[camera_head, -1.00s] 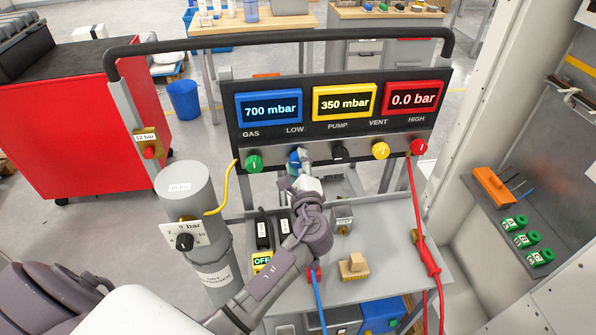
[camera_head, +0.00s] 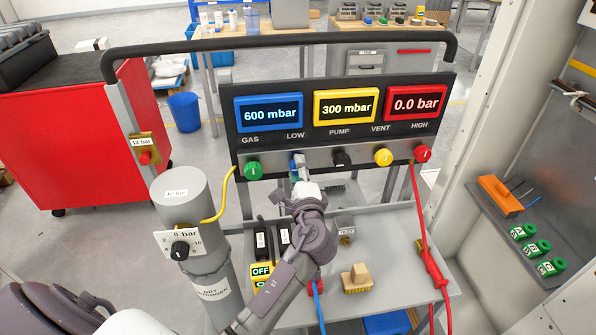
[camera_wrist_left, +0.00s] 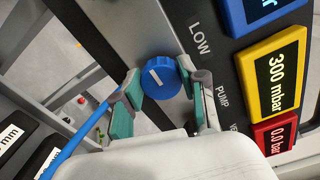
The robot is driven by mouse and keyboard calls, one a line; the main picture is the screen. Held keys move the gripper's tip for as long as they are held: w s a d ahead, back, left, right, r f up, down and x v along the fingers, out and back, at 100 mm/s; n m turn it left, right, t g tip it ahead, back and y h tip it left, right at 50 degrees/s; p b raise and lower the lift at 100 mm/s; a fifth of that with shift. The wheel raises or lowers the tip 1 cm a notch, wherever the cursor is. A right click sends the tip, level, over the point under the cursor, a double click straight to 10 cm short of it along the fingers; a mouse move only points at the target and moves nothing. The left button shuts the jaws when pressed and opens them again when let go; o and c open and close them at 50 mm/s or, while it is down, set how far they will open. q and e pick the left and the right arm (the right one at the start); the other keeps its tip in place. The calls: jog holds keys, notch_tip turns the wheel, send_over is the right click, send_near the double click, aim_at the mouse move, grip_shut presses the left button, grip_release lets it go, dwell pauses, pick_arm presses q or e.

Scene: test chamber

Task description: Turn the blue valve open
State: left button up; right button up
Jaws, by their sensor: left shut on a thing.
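The blue valve (camera_head: 294,166) is a round knob under the LOW label on the panel, partly hidden by my gripper in the head view. In the left wrist view the blue valve (camera_wrist_left: 160,76) shows its white pointer mark, tilted across its face. My left gripper (camera_head: 300,174) reaches the panel from below. In the left wrist view its two teal-padded fingers (camera_wrist_left: 162,84) are closed on opposite sides of the knob. The blue display (camera_head: 269,113) reads 600 mbar and the yellow display (camera_head: 346,106) 300 mbar. My right gripper is not in view.
A green knob (camera_head: 253,169) is left of the blue one; black (camera_head: 341,160), yellow (camera_head: 383,157) and red (camera_head: 422,153) knobs are to its right. The red display (camera_head: 415,102) reads 0.0 bar. A grey cylinder (camera_head: 184,195) stands at the left.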

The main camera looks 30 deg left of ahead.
pick_arm(q)
jog(key=o, duration=1.1)
jog(key=shift+o, duration=0.2)
jog(key=v, duration=1.2)
